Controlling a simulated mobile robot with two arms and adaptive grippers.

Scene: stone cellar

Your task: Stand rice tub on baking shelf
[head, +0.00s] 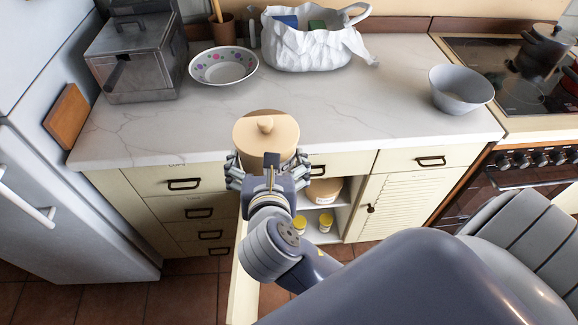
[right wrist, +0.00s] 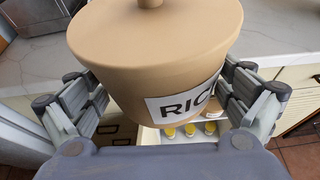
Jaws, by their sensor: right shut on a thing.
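The rice tub (head: 266,134) is a tan round tub with a knobbed lid. In the right wrist view the tub (right wrist: 150,60) carries a white label reading "RIC", the rest cut off. My right gripper (head: 267,170) is shut around its sides and holds it upright at the counter's front edge. Below and behind it is an open cabinet whose shelves (head: 338,222) hold another tan tub (head: 324,191) and yellow-lidded jars (head: 325,222). Which shelf is the baking shelf I cannot read. My arm hides part of the opening. My left gripper is not in view.
The cabinet door (head: 243,285) stands open beside my arm. Drawers (head: 185,184) are left of the opening and a shut louvred door (head: 398,203) right. On the counter (head: 330,107) are a metal box (head: 135,60), a patterned bowl (head: 223,66), a white bag (head: 312,48) and a grey bowl (head: 460,90).

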